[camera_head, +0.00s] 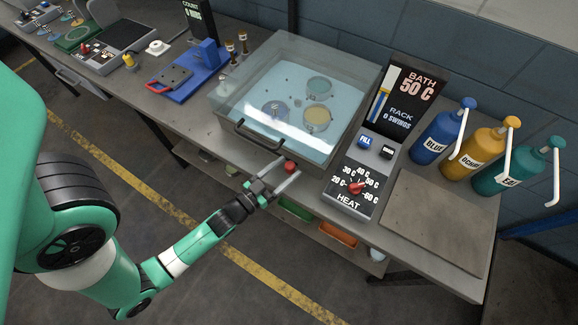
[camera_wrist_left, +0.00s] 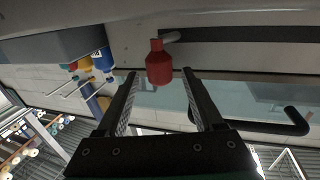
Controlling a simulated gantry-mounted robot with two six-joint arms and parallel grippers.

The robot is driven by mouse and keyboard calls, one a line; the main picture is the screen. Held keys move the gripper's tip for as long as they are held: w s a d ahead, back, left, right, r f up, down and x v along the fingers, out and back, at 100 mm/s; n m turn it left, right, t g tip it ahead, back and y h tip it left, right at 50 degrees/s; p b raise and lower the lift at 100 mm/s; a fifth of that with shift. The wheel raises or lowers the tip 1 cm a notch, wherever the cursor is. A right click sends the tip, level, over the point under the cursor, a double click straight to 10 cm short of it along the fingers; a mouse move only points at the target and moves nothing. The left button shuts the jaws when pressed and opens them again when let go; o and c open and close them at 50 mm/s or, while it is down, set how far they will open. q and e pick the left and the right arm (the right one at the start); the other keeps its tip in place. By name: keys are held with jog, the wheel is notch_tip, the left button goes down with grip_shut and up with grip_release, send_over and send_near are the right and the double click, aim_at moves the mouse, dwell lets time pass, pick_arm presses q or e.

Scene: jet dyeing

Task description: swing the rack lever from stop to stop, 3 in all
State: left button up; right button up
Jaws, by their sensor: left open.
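The rack lever's red knob (camera_head: 290,167) sticks out at the front of the dye bath, near its right corner. In the left wrist view the red knob (camera_wrist_left: 158,64) hangs from a short grey rod. My left gripper (camera_head: 286,170) is open, with its fingertips on either side of the knob. In the left wrist view gaps show between the knob and both fingers of my left gripper (camera_wrist_left: 159,76). The display (camera_head: 402,95) reads BATH 50 C and RACK 0 SWINGS. My right gripper is not in view.
The glass-walled bath (camera_head: 343,60) has a dark front handle (camera_head: 262,143) left of the knob. The heat panel (camera_head: 350,186) stands to the right, with dye bottles (camera_head: 443,132) beyond. A green bin (camera_head: 296,208) and an orange bin (camera_head: 338,234) sit below the bench.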

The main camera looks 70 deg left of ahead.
pick_arm(q)
jog(key=shift+s+d, duration=0.1)
jog(key=shift+s, duration=0.05)
jog(key=shift+c, duration=0.6)
grip_shut()
dwell(0.6)
